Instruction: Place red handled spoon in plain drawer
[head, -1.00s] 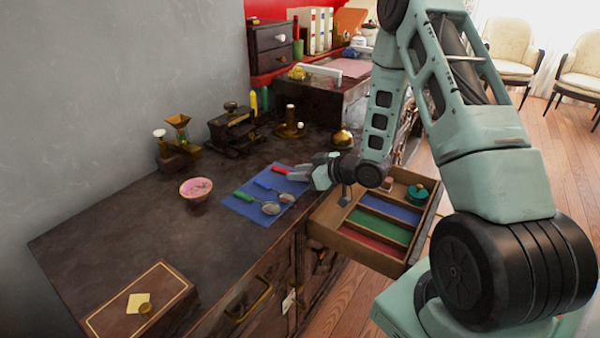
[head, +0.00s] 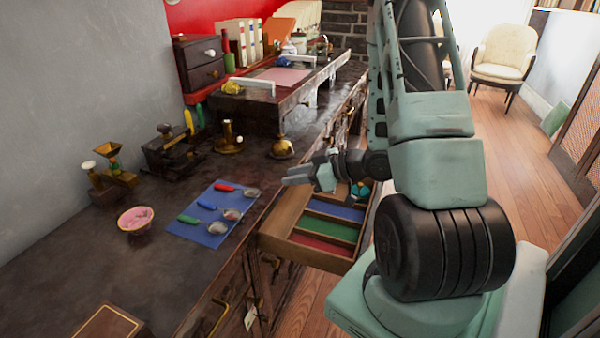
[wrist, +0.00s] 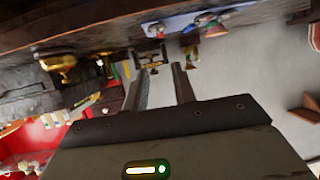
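The red-handled spoon (head: 226,187) lies at the far edge of the blue mat (head: 190,232) on the dark counter, its bowl pointing right. A blue-handled spoon (head: 207,204) and a green-handled spoon (head: 188,219) lie nearer on the mat. The open wooden drawer (head: 272,240) shows blue, green and red lined compartments; its far part is partly hidden by my arm. My gripper (head: 287,179) is above the drawer's left far side, right of the red-handled spoon and apart from it. In the wrist view my gripper's fingers (wrist: 161,70) are spread with nothing between them.
A brass dome (head: 282,149) stands on the counter beyond my gripper. A pink bowl (head: 135,219) is left of the mat, and a brown box (head: 108,324) is nearer. The counter between bowl and box is clear.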

